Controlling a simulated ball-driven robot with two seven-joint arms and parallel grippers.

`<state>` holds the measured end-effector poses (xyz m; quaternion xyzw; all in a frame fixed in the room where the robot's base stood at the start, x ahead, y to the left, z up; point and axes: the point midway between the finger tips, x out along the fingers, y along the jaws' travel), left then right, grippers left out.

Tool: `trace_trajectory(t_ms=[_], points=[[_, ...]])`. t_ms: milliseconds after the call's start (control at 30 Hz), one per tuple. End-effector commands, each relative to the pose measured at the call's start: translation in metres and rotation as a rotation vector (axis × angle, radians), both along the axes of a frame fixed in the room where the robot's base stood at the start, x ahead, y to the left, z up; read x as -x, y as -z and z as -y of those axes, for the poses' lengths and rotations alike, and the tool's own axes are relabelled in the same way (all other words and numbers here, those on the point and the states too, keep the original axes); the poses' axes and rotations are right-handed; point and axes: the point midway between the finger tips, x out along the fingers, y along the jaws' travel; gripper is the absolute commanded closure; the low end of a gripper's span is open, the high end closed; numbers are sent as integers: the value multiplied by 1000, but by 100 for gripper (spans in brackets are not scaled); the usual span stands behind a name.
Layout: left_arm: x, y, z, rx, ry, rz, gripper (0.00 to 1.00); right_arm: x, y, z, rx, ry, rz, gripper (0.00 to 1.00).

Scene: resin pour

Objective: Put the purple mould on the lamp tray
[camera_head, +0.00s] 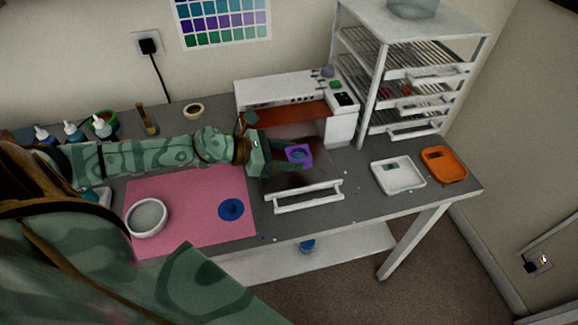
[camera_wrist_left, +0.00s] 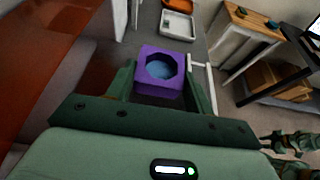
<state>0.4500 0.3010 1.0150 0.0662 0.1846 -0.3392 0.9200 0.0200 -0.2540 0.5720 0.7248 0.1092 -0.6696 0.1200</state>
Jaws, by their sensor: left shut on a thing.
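The purple mould (camera_head: 299,151) is a small square block with a round hollow of blue in its top. My left gripper (camera_head: 290,160) is shut on it, one finger on each side. In the left wrist view the mould (camera_wrist_left: 148,90) sits level between the fingers. The lamp tray (camera_head: 305,197) is drawn out of the front of the white lamp box (camera_head: 283,88), with its white handle toward me. The mould is over the tray's dark floor; whether it touches the floor I cannot tell.
A pink mat (camera_head: 190,190) to the left holds a white bowl (camera_head: 148,217) and a blue round piece (camera_head: 231,209). A wire rack (camera_head: 400,75) stands behind.

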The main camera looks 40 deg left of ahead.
Motion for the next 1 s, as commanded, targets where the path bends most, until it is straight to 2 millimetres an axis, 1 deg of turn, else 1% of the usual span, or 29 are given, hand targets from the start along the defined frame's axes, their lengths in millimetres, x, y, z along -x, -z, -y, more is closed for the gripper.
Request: trace_trajectory(t_ms=[67,133,200,300,567,733,767,800,833,1000], points=[[-4,5,-3,0,-1,3,70,0,3,0,0,0,-1,64],[-7,15,-5,3,-1,0,70,1,8,0,0,0,-2,64],[-6,27,-5,4,-1,-2,70,1,10,0,0,0,-3,64],[-6,37,-5,2,-1,0,70,2,12,0,-1,1,-4,64],[-6,38,-5,0,0,1,70,1,12,0,-1,1,-3,64],[-6,44,-5,0,1,1,70,2,17,-1,-2,2,-5,64],[-6,43,-5,0,1,1,39,2,16,-1,-2,2,-4,64],[-6,42,-5,0,1,1,28,2,15,-2,-3,2,-4,64],[-6,42,-5,0,1,1,26,1,15,-2,-3,2,-4,64],[-6,42,-5,0,1,1,26,1,15,-3,-4,3,-3,64]])
